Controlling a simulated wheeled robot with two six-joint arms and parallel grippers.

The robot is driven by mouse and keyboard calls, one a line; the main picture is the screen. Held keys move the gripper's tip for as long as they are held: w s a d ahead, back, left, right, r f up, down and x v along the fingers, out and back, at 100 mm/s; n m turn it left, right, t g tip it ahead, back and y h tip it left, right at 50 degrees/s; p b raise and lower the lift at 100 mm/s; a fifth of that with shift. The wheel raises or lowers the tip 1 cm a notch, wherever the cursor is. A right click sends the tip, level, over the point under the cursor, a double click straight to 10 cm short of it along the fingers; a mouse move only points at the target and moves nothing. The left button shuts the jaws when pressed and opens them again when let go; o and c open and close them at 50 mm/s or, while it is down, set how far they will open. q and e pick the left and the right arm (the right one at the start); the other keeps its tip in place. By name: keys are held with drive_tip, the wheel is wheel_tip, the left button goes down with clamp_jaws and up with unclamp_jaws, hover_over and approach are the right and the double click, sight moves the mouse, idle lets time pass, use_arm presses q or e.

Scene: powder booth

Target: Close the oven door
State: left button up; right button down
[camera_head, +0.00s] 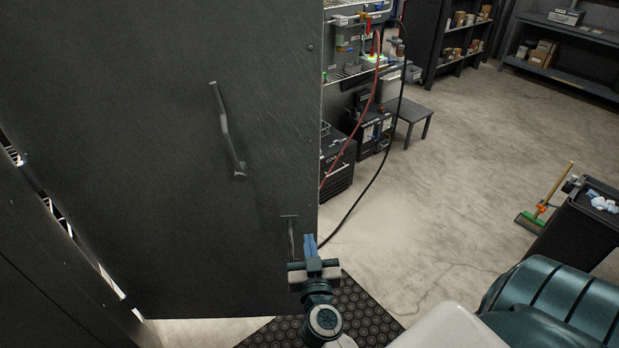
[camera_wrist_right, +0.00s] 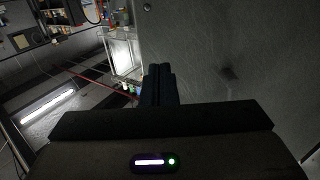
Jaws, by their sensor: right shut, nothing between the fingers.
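The oven door (camera_head: 150,150) is a large dark grey panel filling the left of the head view, with a bar handle (camera_head: 225,125) on it. It stands open, and bright slots show along its left side by the dark oven body (camera_head: 40,255). My right gripper (camera_head: 310,243) is at the door's lower right edge, shut and empty. In the right wrist view the shut fingers (camera_wrist_right: 158,85) point along the door's edge, with the door's surface (camera_wrist_right: 235,50) to the right. I cannot tell whether they touch it. My left gripper is not in view.
Black equipment (camera_head: 370,130) and a small grey table (camera_head: 412,108) stand behind the door's edge. A red and a black hose hang there. A dark bin (camera_head: 575,235) and a broom (camera_head: 545,200) are at the right. The concrete floor (camera_head: 450,190) between is clear.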

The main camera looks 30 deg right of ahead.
wheel_tip(320, 180, up, 2)
use_arm(q)
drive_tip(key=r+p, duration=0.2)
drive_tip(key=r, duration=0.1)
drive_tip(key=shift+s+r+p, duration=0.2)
drive_tip(key=shift+p, duration=0.2)
use_arm(e)
approach(310, 186)
drive_tip(key=shift+m, duration=0.3)
drive_tip(key=x, duration=0.7)
drive_tip(key=shift+a, duration=0.1)
